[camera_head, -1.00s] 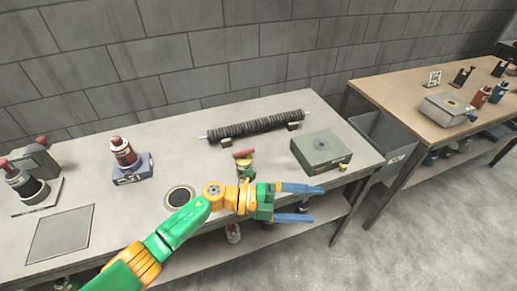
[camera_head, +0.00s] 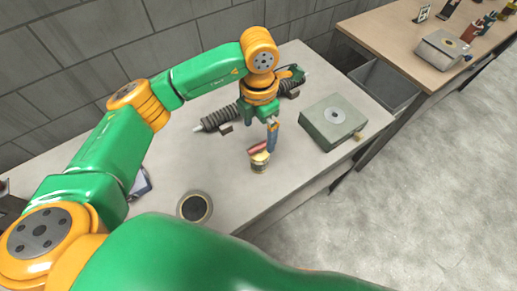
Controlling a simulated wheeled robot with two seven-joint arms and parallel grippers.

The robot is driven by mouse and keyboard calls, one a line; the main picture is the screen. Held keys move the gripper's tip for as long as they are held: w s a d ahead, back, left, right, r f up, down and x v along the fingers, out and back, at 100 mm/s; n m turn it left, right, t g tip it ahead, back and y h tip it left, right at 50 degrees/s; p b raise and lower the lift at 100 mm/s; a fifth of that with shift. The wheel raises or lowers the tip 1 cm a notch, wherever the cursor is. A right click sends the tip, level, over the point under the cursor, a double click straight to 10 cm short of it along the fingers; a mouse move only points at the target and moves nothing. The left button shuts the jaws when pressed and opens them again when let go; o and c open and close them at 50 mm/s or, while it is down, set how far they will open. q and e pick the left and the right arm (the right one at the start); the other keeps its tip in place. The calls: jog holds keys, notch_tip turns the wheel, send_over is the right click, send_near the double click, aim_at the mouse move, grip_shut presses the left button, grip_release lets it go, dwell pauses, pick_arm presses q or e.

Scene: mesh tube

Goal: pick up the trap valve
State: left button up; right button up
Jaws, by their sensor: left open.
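The trap valve (camera_head: 260,162), a small brass-coloured body with a red handle, stands on the grey table near its front edge. My left gripper (camera_head: 271,147) points down at it from above, its blue fingers right beside the red handle. The fingers are seen almost edge-on and overlap, so the gap between them is hidden. The gripper is open, and I cannot tell whether a finger touches the valve. My right gripper is out of view.
A dark ribbed tube (camera_head: 219,117) lies on supports behind the gripper, partly covered by it. A grey-green box (camera_head: 333,121) stands to the right. A dark round disc (camera_head: 194,207) lies to the front left. A grey bin (camera_head: 384,86) sits between the tables.

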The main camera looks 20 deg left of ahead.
aim_at(259, 145)
pick_arm(q)
jog(key=shift+f+p, duration=0.3)
jog(key=shift+f, duration=0.05)
notch_tip(259, 145, down, 6)
jog(key=p, duration=0.2)
jog(key=shift+s+d+r+p, duration=0.15)
jog(key=shift+r+p, duration=0.05)
jog(key=shift+p, duration=0.1)
jog(key=shift+f, duration=0.35)
grip_shut()
